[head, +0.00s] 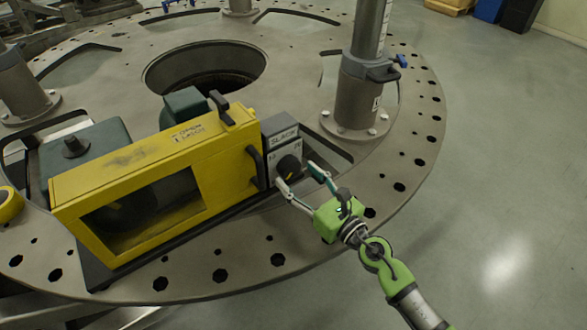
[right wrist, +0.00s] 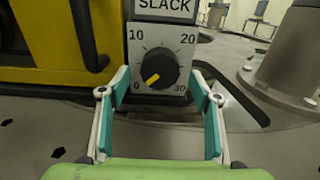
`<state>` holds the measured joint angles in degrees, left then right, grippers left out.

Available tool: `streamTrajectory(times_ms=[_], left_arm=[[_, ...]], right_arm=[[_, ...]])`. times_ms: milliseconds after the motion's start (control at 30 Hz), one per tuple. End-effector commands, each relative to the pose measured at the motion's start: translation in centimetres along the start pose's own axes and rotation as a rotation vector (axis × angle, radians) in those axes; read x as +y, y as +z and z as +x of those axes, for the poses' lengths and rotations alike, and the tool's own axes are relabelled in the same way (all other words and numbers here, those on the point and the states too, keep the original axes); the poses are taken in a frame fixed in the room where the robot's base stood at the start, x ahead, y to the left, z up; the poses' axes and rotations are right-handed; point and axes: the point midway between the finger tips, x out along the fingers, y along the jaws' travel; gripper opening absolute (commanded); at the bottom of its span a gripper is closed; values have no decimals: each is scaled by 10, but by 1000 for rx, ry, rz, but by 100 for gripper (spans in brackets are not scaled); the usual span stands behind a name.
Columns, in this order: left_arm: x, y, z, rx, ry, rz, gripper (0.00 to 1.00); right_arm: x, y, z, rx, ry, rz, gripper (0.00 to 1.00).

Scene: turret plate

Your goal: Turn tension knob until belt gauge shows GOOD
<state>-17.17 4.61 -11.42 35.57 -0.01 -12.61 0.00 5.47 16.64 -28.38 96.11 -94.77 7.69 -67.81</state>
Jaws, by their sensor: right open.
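The black tension knob (head: 289,168) sits on a grey panel (right wrist: 143,46) at the right end of the yellow belt guard. In the right wrist view the knob (right wrist: 159,68) has a yellow pointer aimed down-left, close to the 0 mark, on a dial running 0, 10, 20, 30. The belt gauge (head: 284,138) above it reads SLACK; it also shows in the right wrist view (right wrist: 165,7). My right gripper (head: 298,177) is open in front of the panel, its fingertips to the left and right of the knob, not closed on it. My left gripper is out of view.
The yellow belt guard (head: 150,165) with black handles stands left of the panel on the round grey turret plate (head: 330,230). A grey post (head: 358,100) with a bolted flange rises behind right. A yellow ring-shaped object (head: 10,204) lies at the left edge. The floor at right is clear.

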Motion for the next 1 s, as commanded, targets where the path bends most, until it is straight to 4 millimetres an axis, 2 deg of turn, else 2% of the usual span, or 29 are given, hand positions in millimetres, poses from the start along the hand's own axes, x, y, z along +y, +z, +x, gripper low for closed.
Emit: streamTrajectory(times_ms=[100,200,567,700,1000], left_arm=[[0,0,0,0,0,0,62],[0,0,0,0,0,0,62],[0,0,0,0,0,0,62],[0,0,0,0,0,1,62],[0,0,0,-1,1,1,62]], right_arm=[[0,0,17,-1,-1,0,58],[0,0,24,0,-1,0,58],[0,0,28,-1,-1,0,58],[0,0,28,0,-1,0,21],[0,0,28,0,-1,15,19]])
